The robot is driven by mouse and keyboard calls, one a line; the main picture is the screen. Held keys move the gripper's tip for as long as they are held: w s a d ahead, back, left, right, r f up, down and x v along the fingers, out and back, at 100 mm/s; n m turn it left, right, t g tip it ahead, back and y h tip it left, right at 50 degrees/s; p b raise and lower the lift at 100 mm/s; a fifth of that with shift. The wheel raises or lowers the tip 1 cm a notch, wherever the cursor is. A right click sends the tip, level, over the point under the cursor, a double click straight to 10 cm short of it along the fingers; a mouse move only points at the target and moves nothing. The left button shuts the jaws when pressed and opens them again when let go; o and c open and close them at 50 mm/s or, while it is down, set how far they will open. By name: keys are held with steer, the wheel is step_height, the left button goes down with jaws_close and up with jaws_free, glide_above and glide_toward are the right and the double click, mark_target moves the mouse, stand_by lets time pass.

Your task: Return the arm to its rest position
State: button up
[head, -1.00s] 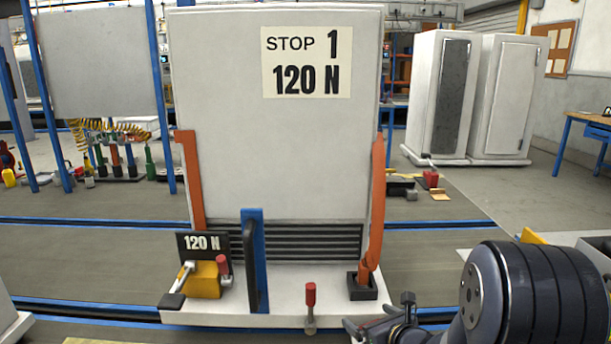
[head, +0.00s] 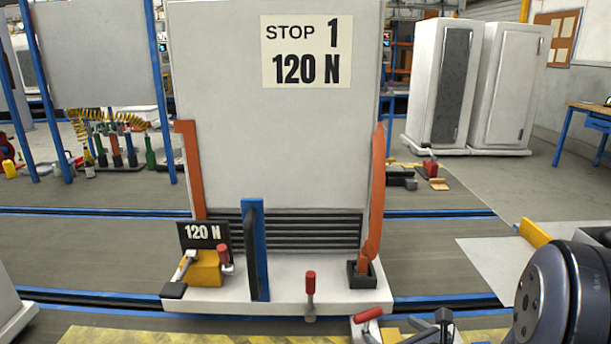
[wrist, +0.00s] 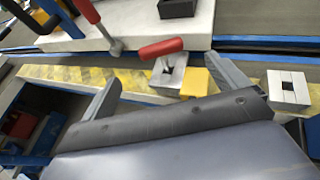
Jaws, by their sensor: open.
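My arm is at the lower right of the head view, with its dark rounded wrist joint cut off by the frame edge. My gripper (head: 428,328) is low in that view, partly cut off by the bottom edge. In the wrist view my gripper (wrist: 162,70) has its two grey fingers spread wide, with nothing held between them. Beyond the fingers are a red handle (wrist: 160,48), a grey metal block (wrist: 170,74) and a yellow block (wrist: 199,83). The red handle also shows in the head view (head: 368,314).
A white cabinet (head: 240,120) marked "STOP 1 120 N" stands ahead on a white base (head: 240,306). The base carries a red-handled lever (head: 310,290) and a blue post (head: 255,250). Yellow-striped floor (head: 190,335) lies in front. White lockers (head: 440,85) stand at back right.

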mark_target(370, 318)
steer(key=b+x, duration=0.1)
steer(key=x, duration=0.2)
steer(key=b+x, duration=0.1)
steer(key=x, duration=0.3)
steer(key=f+b+x, duration=0.1)
steer(key=x, duration=0.3)
steer(key=shift+a, duration=0.15)
step_height(370, 318, up, 11)
steer(key=p, duration=0.8)
steer(key=shift+s+r, duration=0.1)
steer(key=shift+s, duration=0.05)
steer(key=s+r+m+h+p, duration=0.1)
steer(key=p, duration=0.2)
steer(key=shift+s+r+p, duration=0.1)
steer(key=shift+s+p, duration=0.15)
steer(key=shift+p, duration=0.1)
